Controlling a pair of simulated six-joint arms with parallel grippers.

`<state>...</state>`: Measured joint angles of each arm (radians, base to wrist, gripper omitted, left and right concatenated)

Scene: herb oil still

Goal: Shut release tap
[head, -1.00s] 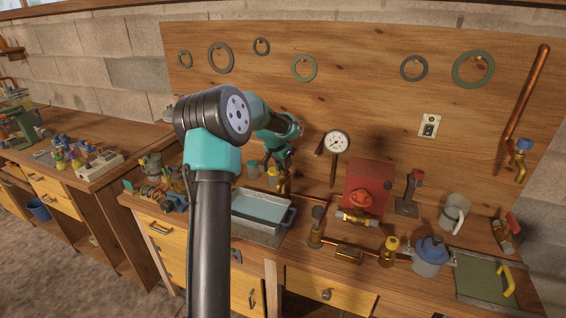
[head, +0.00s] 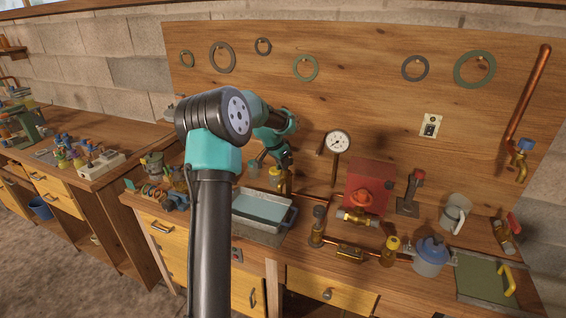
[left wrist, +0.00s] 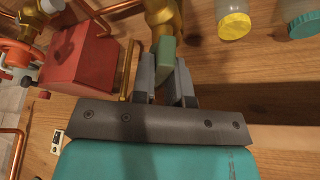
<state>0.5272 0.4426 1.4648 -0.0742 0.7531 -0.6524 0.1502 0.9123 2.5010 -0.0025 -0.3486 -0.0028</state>
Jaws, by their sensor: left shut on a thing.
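The release tap appears in the left wrist view as a brass valve body (left wrist: 163,14) with a short green handle (left wrist: 166,54). My left gripper (left wrist: 166,88) is shut on the green handle, with one grey finger on each side of it. In the head view my left gripper (head: 280,160) points down at brass fittings (head: 283,184) behind the blue tray. There the green handle is too small and covered to make out. My right gripper is in neither view.
A red box (head: 370,188) with a valve stands right of the tap; it is close by in the left wrist view (left wrist: 80,58). A tray (head: 290,217) lies in front of the tap. Jars with yellow (left wrist: 234,26) and teal (left wrist: 305,25) lids stand nearby.

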